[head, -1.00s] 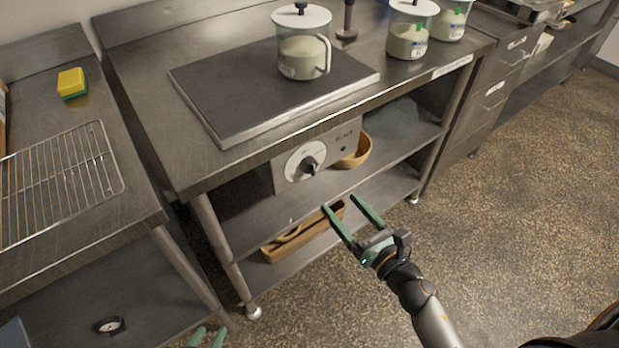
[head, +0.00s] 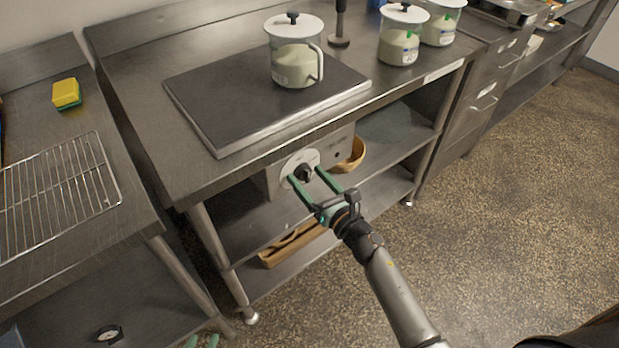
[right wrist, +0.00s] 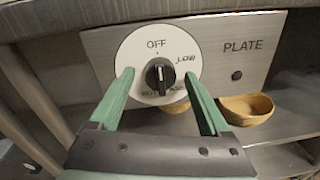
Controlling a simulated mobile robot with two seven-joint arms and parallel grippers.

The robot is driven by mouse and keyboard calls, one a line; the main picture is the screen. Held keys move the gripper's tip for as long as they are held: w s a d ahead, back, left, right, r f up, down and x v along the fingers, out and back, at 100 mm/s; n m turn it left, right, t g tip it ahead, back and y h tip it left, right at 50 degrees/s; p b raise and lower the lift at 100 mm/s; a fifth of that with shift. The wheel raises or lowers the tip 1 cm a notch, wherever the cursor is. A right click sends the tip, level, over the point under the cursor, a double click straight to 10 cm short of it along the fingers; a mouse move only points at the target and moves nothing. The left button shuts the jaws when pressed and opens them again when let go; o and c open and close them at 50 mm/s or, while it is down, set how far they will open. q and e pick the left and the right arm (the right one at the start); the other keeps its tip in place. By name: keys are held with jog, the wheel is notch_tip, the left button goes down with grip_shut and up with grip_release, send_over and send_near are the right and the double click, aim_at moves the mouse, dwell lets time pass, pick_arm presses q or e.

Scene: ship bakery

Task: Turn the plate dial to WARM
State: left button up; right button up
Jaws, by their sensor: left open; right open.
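The plate dial is a white disc (right wrist: 135,58) with a black knob (right wrist: 158,78), on a grey panel marked PLATE (right wrist: 243,47). In the right wrist view the knob's white mark points up at OFF. LOW is at the upper right and HOT at the lower left; the lower-right lettering is partly hidden by a finger. My right gripper (head: 306,176) is open, its green fingers on either side of the knob, with gaps visible in the wrist view. The dial also shows in the head view (head: 298,160). My left gripper (head: 203,341) is open at the bottom edge, mostly out of view.
The dark hot plate (head: 225,100) lies on the steel counter above the panel, with a lidded jug (head: 295,65) on it. A wooden bowl (right wrist: 248,108) sits on the shelf right of the dial. The counter's front edge overhangs the panel. Floor at right is clear.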

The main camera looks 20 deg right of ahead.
jog(key=shift+c, duration=0.3)
grip_shut()
dwell(0.3)
